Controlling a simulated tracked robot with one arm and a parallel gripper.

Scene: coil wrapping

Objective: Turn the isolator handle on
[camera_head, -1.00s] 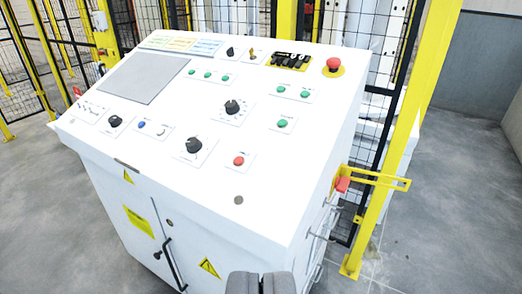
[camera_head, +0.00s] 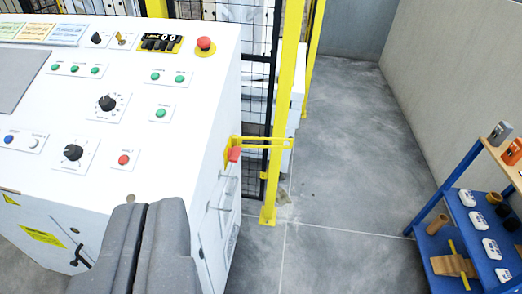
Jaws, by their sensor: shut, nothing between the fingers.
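The isolator handle, a red handle (camera_head: 234,154) with a yellow bracket (camera_head: 262,142), sits on the right side of the white control cabinet (camera_head: 205,110), near its upper edge. The bracket reaches right toward a yellow post. My gripper (camera_head: 148,210) is at the bottom of the view, shut and empty, with its two grey fingers together. It appears in front of the cabinet's front right corner, below and left of the red handle and apart from it. The handle's far side is hidden.
A yellow post (camera_head: 285,110) and black mesh fence stand right behind the handle. A blue shelf (camera_head: 450,195) with boxes and small items stands at the right. Grey floor (camera_head: 345,150) between them is clear. The cabinet top carries buttons, knobs and a red emergency stop (camera_head: 206,44).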

